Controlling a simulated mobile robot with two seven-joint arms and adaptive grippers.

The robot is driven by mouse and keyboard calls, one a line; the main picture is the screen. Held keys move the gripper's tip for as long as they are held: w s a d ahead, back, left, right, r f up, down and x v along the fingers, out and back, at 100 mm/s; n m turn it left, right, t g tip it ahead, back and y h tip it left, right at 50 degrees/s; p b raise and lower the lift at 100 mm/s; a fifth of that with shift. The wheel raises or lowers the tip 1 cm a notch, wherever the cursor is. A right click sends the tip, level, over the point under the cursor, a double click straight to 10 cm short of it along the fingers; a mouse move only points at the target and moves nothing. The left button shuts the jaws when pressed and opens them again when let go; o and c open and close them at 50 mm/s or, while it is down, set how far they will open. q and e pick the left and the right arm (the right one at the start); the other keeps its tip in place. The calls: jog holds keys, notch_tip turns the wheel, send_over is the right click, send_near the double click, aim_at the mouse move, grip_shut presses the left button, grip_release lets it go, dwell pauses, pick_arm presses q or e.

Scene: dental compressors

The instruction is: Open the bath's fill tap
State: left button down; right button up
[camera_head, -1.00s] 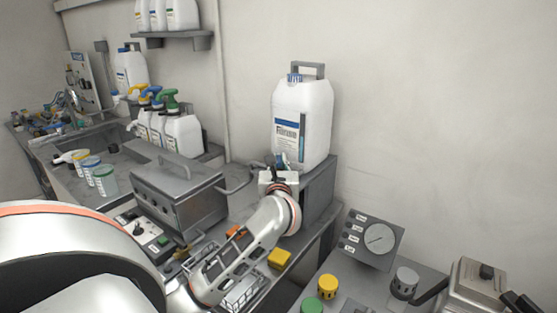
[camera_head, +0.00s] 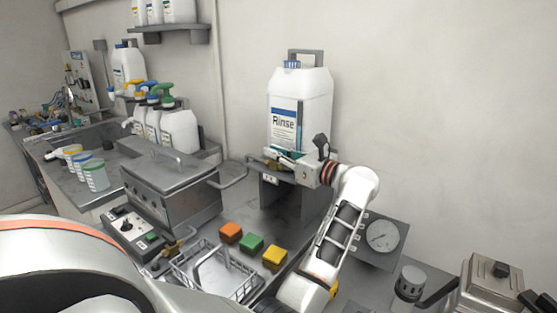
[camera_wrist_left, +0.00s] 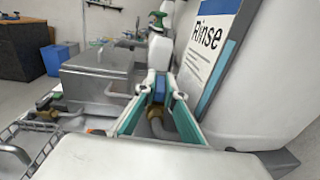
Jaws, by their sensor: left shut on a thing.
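The bath (camera_head: 170,190) is a grey metal box with a closed, handled lid, left of centre in the head view; it also shows in the wrist view (camera_wrist_left: 100,75). A curved grey pipe runs beside it toward the rinse canister. My left gripper (camera_head: 275,155) is in front of the lower part of the canister, reaching in from the right. In the left wrist view its fingers (camera_wrist_left: 161,92) are on both sides of a small blue tap handle (camera_wrist_left: 160,88), shut on it. A brass fitting (camera_wrist_left: 154,113) and the pipe show just below. My right gripper is not in view.
The white rinse canister (camera_head: 300,95) stands on a grey stand (camera_head: 287,205) close by my left gripper. A wire basket (camera_head: 205,277) and coloured blocks (camera_head: 251,243) lie in front. Spray bottles (camera_head: 180,132) stand behind the bath. A gauge panel (camera_head: 387,240) is at right.

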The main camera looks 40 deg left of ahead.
pick_arm(q)
jog(key=shift+f+n+g+b, duration=0.25)
jog(key=shift+n+g+b, duration=0.15)
jog(key=shift+g, duration=0.2)
jog(key=shift+r+n+g, duration=0.2)
jog(key=shift+n+g, duration=0.1)
jog(key=shift+g, duration=0.2)
jog(key=c, duration=2.4)
grip_release()
notch_tip(320, 180, up, 10)
jog(key=shift+r, duration=0.1)
